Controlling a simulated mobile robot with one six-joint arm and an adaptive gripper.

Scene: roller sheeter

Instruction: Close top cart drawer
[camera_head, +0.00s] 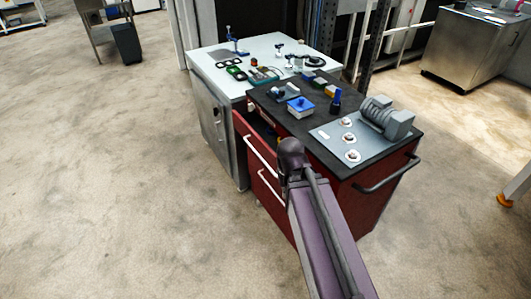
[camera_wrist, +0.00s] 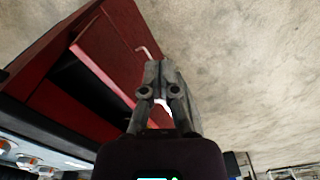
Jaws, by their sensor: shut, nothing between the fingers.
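The red cart has a black top (camera_head: 320,112), and its top drawer (camera_head: 256,145) with a white bar handle stands pulled out in the head view. In the wrist view the drawer's red front (camera_wrist: 112,50) juts out, with a dark gap (camera_wrist: 85,85) behind it and the white handle (camera_wrist: 147,52) on its outer side. My gripper (camera_wrist: 162,68) is shut and empty. It overlaps the drawer front's edge near the handle in the wrist view; I cannot tell whether it touches. In the head view my arm hides the fingers and part of the cart front.
A lower handle (camera_head: 270,187) shows on the cart front. A roller machine (camera_head: 385,118) and small items stand on the cart top. A metal cabinet with a pale top (camera_head: 262,48) stands beside the cart. The floor (camera_head: 110,180) to the left is clear.

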